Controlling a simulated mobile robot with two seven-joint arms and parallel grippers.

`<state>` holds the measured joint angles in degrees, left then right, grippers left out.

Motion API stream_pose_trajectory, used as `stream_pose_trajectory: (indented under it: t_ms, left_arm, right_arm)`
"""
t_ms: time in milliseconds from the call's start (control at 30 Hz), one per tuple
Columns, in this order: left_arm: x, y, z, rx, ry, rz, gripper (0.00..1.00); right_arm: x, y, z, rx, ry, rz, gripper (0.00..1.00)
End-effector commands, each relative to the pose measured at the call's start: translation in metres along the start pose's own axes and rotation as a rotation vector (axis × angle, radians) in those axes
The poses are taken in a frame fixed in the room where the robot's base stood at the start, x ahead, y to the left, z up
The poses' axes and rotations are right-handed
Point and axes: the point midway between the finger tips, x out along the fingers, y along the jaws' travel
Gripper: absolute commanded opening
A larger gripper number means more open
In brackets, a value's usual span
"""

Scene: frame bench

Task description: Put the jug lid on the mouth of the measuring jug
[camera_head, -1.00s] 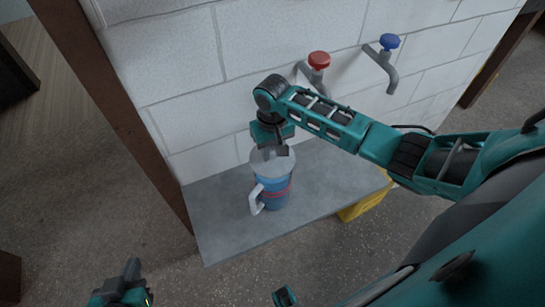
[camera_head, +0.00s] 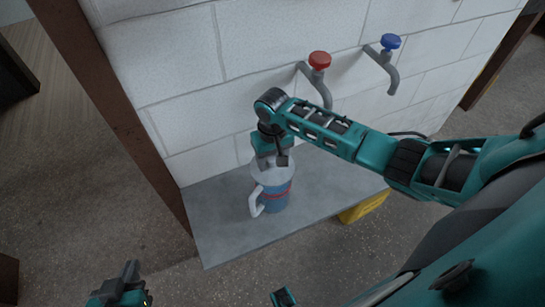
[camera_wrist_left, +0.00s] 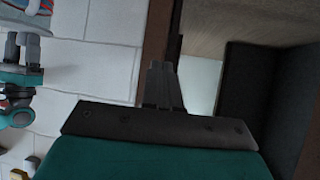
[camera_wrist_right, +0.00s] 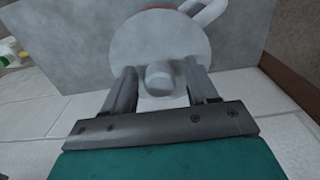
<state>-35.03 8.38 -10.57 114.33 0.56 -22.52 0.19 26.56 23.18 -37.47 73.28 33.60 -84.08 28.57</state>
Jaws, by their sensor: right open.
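The measuring jug (camera_head: 275,196), blue with a red band and a pale handle, stands upright on the grey shelf. The pale round jug lid (camera_wrist_right: 130,45) covers its mouth in the right wrist view, and its top also shows in the head view (camera_head: 260,175). The lid looks level and seated, though its rim contact is partly hidden. My right gripper (camera_wrist_right: 160,75) is open, its fingers on either side of the lid's knob (camera_wrist_right: 158,80) with gaps. In the head view the right gripper (camera_head: 273,160) is directly above the jug. My left gripper (camera_head: 130,271) is empty and its fingers look closed together.
The grey shelf (camera_head: 225,235) is bare around the jug. A white block wall stands behind it with a red-handled tap (camera_head: 320,61) and a blue-handled tap (camera_head: 389,42). A brown post (camera_head: 110,110) rises at left. A yellow object (camera_head: 363,207) sits below the shelf's right end.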

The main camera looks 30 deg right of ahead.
Motion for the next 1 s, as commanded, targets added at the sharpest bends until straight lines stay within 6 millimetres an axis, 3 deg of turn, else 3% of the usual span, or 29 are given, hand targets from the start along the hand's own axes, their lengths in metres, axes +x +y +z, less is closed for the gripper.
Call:
stream_pose_trajectory:
  t_ms: [233,500,733,867,1000]
  left_arm:
    - [-0.002,0.000,-0.001,0.001,-0.005,-0.001,0.00]
    - [-0.011,-0.005,-0.010,0.009,0.002,-0.014,0.00]
    - [-0.016,-0.012,-0.004,0.010,-0.011,-0.029,0.00]
    - [-0.018,-0.013,-0.005,0.010,-0.011,-0.031,0.00]
    - [-0.018,-0.012,-0.004,0.009,-0.012,-0.030,0.00]
  right_arm:
    - [-0.014,0.000,-0.001,0.000,0.001,0.000,0.58]
    - [-0.071,0.000,-0.001,-0.001,0.003,0.000,0.58]
    - [-0.110,0.000,-0.001,0.000,0.001,-0.001,0.58]
    - [-0.120,0.000,0.000,-0.001,0.001,-0.002,0.58]
    - [-0.108,-0.011,0.007,-0.023,0.033,-0.038,0.58]
